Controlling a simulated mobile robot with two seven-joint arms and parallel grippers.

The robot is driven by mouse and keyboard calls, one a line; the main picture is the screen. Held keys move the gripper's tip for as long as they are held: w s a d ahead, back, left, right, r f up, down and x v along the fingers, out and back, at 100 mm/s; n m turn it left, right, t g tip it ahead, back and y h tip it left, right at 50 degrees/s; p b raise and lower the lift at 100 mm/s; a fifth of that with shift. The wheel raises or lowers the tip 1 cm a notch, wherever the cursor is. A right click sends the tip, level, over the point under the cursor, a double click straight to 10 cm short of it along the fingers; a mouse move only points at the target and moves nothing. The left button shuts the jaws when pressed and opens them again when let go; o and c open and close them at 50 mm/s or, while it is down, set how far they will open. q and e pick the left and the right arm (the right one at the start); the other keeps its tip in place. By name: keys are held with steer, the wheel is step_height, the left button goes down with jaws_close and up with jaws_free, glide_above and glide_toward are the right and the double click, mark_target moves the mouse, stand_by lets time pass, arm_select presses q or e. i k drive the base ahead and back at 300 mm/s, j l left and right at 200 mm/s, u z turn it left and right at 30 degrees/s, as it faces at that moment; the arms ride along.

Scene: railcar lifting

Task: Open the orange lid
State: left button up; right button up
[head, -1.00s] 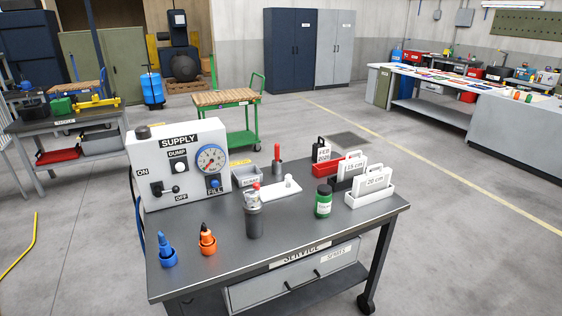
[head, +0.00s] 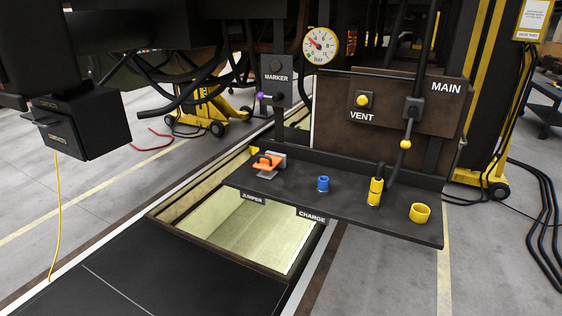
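The orange lid (head: 267,161) is a small orange cover with a raised part. It sits at the left end of a dark shelf (head: 345,214), on a small grey housing (head: 268,173), above a label reading JUMPER. I cannot tell from here whether it is fully closed. Neither of my grippers is in view.
A blue fitting (head: 323,184), a yellow coupling (head: 375,192) on a black hose and a yellow ring (head: 419,213) stand along the shelf. Behind are a MARKER panel (head: 277,80), a gauge (head: 320,46) and a VENT button (head: 362,101). A CONTACTS box (head: 85,125) hangs left. A lit pit opens below.

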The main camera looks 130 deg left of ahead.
mark_target(268, 163)
steer(key=k+j+u, duration=0.15)
steer(key=u, duration=4.4)
